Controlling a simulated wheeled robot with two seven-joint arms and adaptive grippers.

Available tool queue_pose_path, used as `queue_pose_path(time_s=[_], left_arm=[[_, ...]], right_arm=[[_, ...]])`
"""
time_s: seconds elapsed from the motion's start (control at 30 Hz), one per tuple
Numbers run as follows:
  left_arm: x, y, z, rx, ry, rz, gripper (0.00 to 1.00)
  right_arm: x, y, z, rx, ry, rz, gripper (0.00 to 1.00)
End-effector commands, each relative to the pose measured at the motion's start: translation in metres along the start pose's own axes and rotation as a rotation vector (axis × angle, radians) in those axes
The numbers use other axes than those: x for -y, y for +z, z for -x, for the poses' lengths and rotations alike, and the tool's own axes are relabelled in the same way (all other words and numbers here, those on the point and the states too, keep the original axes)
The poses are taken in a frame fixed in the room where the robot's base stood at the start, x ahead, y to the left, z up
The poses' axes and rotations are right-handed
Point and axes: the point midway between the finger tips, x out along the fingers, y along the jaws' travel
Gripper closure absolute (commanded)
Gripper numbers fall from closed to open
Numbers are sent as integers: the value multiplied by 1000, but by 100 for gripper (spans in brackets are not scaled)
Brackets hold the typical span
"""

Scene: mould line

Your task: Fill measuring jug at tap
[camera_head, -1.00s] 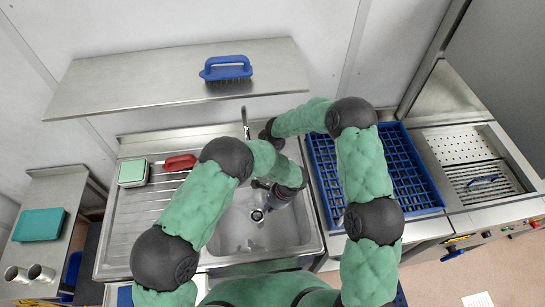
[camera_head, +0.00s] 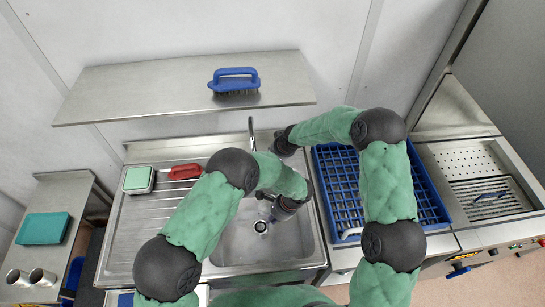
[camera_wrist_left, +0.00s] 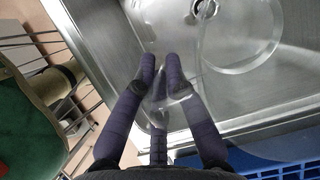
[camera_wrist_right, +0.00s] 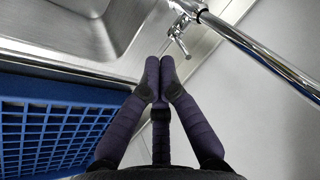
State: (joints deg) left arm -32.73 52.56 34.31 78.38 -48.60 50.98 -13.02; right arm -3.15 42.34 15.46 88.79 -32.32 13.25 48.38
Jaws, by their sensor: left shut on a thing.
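A clear measuring jug (camera_wrist_left: 178,86) shows faintly between the fingers of my left gripper (camera_wrist_left: 160,66), which is shut on it. In the head view my left gripper (camera_head: 268,197) is over the right part of the sink bowl (camera_head: 232,245); the jug is not distinct there. I cannot tell how full it is. The chrome tap (camera_head: 251,132) rises behind the bowl. In the right wrist view its small lever (camera_wrist_right: 178,36) and long pipe (camera_wrist_right: 262,52) show. My right gripper (camera_wrist_right: 160,64) has its fingertips together, just short of the lever, with nothing visible between them.
A blue rack (camera_head: 338,190) stands right of the sink. A red-handled brush (camera_head: 185,172) and green-topped box (camera_head: 138,179) lie on the drainer at left. A steel shelf (camera_head: 150,94) with a blue brush (camera_head: 234,80) hangs above the tap. The drain (camera_head: 260,227) is uncovered.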

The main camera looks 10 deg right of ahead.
Motion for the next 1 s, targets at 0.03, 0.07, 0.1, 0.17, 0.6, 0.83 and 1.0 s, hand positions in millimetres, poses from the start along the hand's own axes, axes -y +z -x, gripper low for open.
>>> queue_pose_path(time_s=[0.03,0.07,0.1,0.17,0.6,0.83,1.0], left_arm=[[0,0,0,0,-1,0,100],[0,0,0,0,-1,0,100],[0,0,0,0,-1,0,100],[0,0,0,0,-1,0,100],[0,0,0,0,-1,0,100],[0,0,0,0,-1,0,100],[0,0,0,0,-1,0,100]], right_arm=[[4,-12,9,-28,-38,-114,100],[6,-19,14,-45,-62,-186,100],[9,-29,21,-65,-94,-283,100],[13,-40,29,-90,-139,-424,100],[43,-36,24,-77,-303,-1351,100],[37,-29,18,-95,-331,-1834,100],[25,-18,13,-130,-330,-2166,100]])
